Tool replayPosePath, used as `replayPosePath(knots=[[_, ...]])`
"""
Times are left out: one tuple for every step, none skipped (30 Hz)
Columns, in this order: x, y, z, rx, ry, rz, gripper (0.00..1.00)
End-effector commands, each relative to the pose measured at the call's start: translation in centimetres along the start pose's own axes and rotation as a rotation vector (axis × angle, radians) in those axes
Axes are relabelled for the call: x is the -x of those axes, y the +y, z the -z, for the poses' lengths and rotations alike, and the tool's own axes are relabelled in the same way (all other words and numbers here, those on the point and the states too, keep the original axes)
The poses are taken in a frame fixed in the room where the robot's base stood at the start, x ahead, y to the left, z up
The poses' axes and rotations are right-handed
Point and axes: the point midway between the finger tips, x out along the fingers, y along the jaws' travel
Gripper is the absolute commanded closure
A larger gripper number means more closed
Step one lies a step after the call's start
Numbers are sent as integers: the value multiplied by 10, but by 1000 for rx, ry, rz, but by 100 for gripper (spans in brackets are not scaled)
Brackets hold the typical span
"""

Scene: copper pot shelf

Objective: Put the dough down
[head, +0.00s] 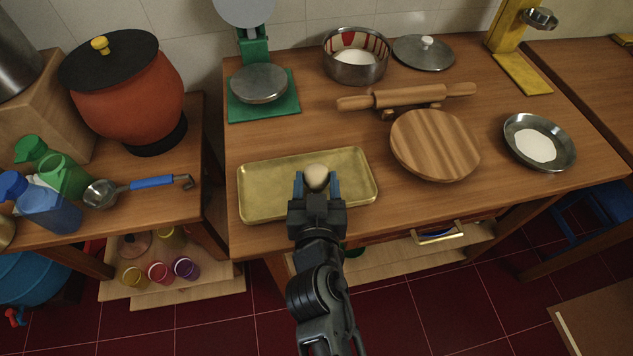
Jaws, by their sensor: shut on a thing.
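A small pale ball of dough (316,177) sits between the blue fingertips of my gripper (317,184). My gripper is shut on the dough. In the head view the gripper and dough overlap a shallow brass tray (268,181) near the front left of the wooden table. I cannot tell from this one view whether the dough touches the tray or is held above it. The rest of the visible tray is empty. My gripper hides part of the tray's front side.
A round wooden board (435,146) and a rolling pin (408,96) are right of the tray. A plate of white flour (539,142) is at the right. A green scale (262,88) and steel bowl (355,62) stand behind. A clay pot (126,95) is on the left table.

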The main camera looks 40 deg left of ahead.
Motion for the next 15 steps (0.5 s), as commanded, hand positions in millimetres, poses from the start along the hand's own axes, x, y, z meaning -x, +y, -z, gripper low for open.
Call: replayPosePath(knots=[[0,0,-1,0,0,0,74],[0,0,-2,0,0,0,74],[-1,0,-3,-1,0,0,74],[-1,0,-4,-1,0,0,74],[-1,0,-4,-1,0,0,74],[-1,0,-4,-1,0,0,43],[-1,0,-3,-1,0,0,40],[0,0,-3,-1,0,0,37],[0,0,-3,-1,0,0,34],[0,0,-3,-1,0,0,31],[0,0,-3,-1,0,0,28],[0,0,-3,-1,0,0,24],[0,0,-3,-1,0,0,21],[0,0,-3,-1,0,0,18],[0,0,-3,-1,0,0,18]])
